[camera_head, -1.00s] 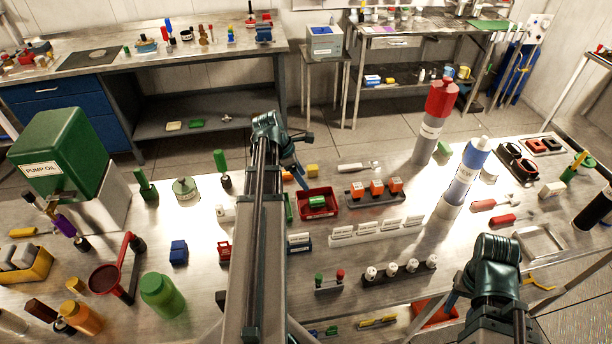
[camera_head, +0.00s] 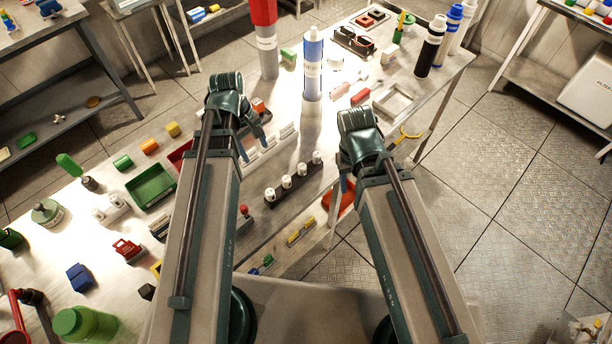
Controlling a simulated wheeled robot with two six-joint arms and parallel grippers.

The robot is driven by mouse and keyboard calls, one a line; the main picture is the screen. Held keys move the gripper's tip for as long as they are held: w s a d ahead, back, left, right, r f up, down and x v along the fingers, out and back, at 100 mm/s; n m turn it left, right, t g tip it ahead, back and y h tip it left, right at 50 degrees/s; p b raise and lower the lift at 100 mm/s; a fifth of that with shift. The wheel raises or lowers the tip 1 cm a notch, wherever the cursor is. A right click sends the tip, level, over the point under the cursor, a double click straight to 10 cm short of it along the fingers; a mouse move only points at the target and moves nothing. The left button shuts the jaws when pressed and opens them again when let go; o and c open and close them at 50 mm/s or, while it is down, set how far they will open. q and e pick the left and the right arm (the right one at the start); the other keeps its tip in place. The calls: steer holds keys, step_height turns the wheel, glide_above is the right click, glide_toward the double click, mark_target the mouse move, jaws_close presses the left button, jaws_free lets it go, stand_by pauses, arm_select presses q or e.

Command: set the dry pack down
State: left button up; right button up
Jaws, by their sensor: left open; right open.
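I cannot tell for sure which object is the dry pack. My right gripper (camera_head: 366,168) is open near the bench's right-hand edge, above a red-orange bin (camera_head: 341,203). I see nothing held in either gripper. A green tray (camera_head: 150,187) lies left of my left arm and looks empty. A red tray (camera_head: 180,155) behind it is mostly hidden by that arm.
A tall blue-and-white cylinder (camera_head: 313,68) and a red-topped grey cylinder (camera_head: 266,45) stand behind the grippers. A dark rack (camera_head: 293,180) of white-capped vials lies between the arms. An open pale frame (camera_head: 398,102) lies at right. Clear floor (camera_head: 500,190) lies beyond the bench edge.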

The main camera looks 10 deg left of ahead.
arm_select(q)
steer(key=s+d+m+y, duration=0.1)
steer(key=s+d+m, duration=0.3)
steer(key=d+m, duration=0.3)
steer(key=s+d+m+y, duration=0.1)
steer(key=s+d+m, duration=0.2)
steer(key=d+m, duration=0.4)
steer(key=shift+s+d+y, duration=0.4)
steer(key=shift+d, duration=0.5)
steer(key=shift+f, duration=0.15)
